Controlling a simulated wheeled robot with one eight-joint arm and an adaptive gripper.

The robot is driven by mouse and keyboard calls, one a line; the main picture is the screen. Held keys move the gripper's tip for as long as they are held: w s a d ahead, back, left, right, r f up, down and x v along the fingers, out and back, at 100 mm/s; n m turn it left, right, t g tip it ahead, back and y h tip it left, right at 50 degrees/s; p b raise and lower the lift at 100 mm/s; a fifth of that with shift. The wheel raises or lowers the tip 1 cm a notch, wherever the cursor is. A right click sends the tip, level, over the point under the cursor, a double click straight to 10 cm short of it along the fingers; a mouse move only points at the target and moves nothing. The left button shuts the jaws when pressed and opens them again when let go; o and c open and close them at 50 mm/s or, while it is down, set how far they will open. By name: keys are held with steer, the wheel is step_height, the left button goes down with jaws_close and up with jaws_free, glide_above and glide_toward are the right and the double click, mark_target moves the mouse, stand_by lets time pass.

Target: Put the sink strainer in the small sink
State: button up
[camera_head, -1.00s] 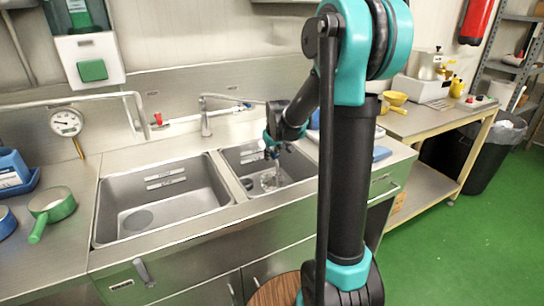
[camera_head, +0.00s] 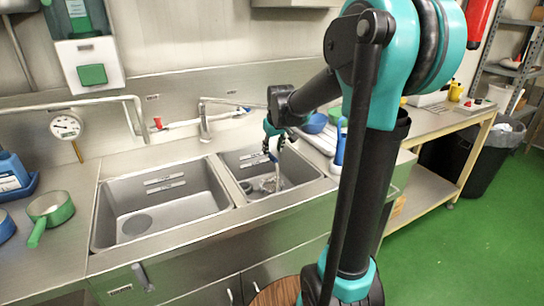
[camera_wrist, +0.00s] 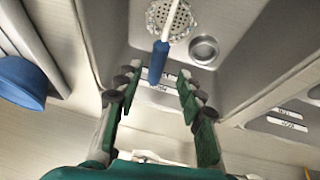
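The sink strainer (camera_head: 270,184) is a pale perforated disc inside the small sink (camera_head: 309,183), the right-hand basin. It also shows in the wrist view (camera_wrist: 161,17). A thin white shaft with a blue handle (camera_wrist: 158,62) appears to rise from the disc; I cannot tell exactly where it joins. The round drain (camera_wrist: 203,50) shows beside the disc, apart from it. My gripper (camera_head: 273,143) is above the back of the small sink. In the wrist view its fingers (camera_wrist: 158,103) are spread, with the handle's end in front of the gap and no visible grip on it.
The large sink (camera_head: 160,206) lies to the left. A faucet (camera_head: 205,120) stands behind the basins. A blue bowl (camera_head: 315,123) is on the counter at right. A green pan (camera_head: 50,208) stands at far left. A steel rim divides the two basins.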

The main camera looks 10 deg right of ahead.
steer(key=v, duration=0.4)
steer(key=shift+s+r, duration=0.15)
steer(key=shift+r, duration=0.15)
